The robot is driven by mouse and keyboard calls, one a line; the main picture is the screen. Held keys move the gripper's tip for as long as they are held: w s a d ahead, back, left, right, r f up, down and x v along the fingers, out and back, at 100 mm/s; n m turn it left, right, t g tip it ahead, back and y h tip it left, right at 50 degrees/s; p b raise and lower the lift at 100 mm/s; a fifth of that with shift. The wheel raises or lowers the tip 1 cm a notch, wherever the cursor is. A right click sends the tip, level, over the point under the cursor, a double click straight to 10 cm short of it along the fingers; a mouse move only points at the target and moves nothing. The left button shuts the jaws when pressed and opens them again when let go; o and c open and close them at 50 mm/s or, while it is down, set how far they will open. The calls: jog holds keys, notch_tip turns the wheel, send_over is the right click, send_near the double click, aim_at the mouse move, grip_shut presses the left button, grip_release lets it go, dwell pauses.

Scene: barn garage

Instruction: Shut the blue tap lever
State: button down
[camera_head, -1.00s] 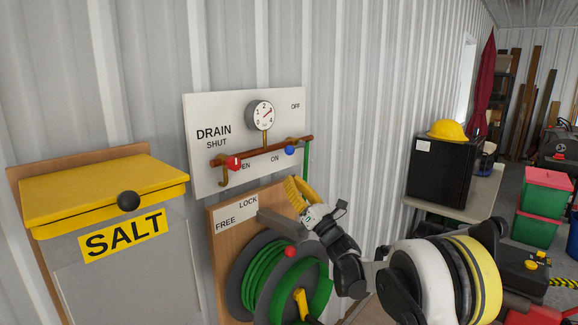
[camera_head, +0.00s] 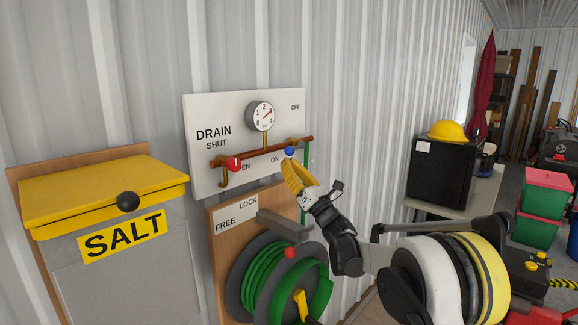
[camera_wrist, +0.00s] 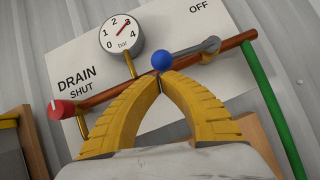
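The blue tap lever is a grey bar ending in a blue ball (camera_head: 289,151). It lies roughly along the copper pipe on the white board, its ball towards the ON label. In the wrist view the blue ball (camera_wrist: 162,60) is left of the lever's pivot (camera_wrist: 212,45), with OFF above right. My gripper (camera_head: 287,165) is just below the ball, with yellow fingers. In the wrist view its fingertips (camera_wrist: 160,79) meet at the ball's lower edge. They look shut with nothing between them; whether they touch the ball I cannot tell.
A red drain knob (camera_head: 233,163) sits left on the same pipe, below a pressure gauge (camera_head: 260,116). A green hose reel (camera_head: 262,280) and its grey lock bar (camera_head: 283,225) are below. A yellow-lidded salt bin (camera_head: 95,195) stands left.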

jog(key=shift+s+r+m, duration=0.1)
jog(key=shift+r+m, duration=0.2)
jog(key=shift+m, duration=0.1)
